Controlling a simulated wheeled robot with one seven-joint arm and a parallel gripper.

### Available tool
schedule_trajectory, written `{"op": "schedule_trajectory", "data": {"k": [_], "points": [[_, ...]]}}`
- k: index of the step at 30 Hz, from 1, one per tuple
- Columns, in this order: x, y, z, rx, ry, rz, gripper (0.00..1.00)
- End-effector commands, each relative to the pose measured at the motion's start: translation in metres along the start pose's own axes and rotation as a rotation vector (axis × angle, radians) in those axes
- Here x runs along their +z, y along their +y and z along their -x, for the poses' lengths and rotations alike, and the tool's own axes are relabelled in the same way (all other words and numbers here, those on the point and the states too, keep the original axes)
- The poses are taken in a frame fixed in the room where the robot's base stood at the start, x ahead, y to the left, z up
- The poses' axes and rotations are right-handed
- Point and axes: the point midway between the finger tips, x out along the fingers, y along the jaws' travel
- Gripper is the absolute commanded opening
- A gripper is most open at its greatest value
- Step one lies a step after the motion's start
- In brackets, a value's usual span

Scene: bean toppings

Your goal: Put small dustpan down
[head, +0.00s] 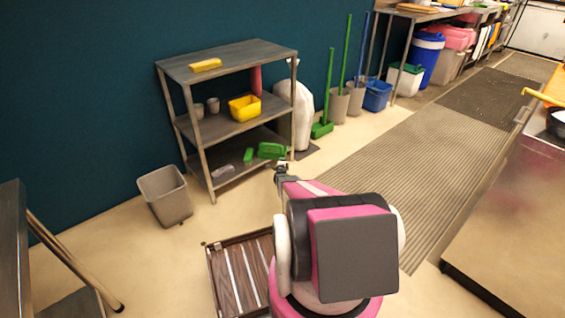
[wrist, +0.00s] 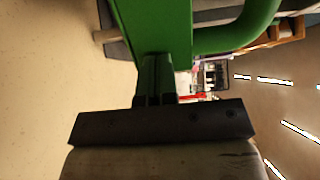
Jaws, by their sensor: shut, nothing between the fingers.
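A small green dustpan (head: 270,150) is at the front right of the grey shelf's bottom level, close to the front edge. Green plastic also fills the top of the wrist view (wrist: 155,25), with a curved part at the right, very near my fingers. My gripper (head: 279,168) is just in front of the shelf's right front leg, a little below the dustpan in the picture. In the wrist view my gripper (wrist: 155,82) is shut and dark against the green. Whether it touches the dustpan cannot be told.
The grey shelf (head: 226,57) also holds a yellow sponge (head: 205,65), a yellow bin (head: 244,108) and a small green item (head: 248,156). A grey bin (head: 165,195) stands left of it. A slatted wooden piece (head: 240,275) lies nearer.

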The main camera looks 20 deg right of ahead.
Motion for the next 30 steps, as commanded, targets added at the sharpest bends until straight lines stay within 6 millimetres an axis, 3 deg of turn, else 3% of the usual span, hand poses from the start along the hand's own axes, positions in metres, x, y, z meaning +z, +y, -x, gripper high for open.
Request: {"op": "schedule_trajectory", "data": {"k": [12, 30], "points": [[0.059, 0.002, -0.06, 0.0, -0.001, 0.0, 0.0], [0.06, 0.0, -0.057, 0.0, 0.0, 0.0, 0.0]]}}
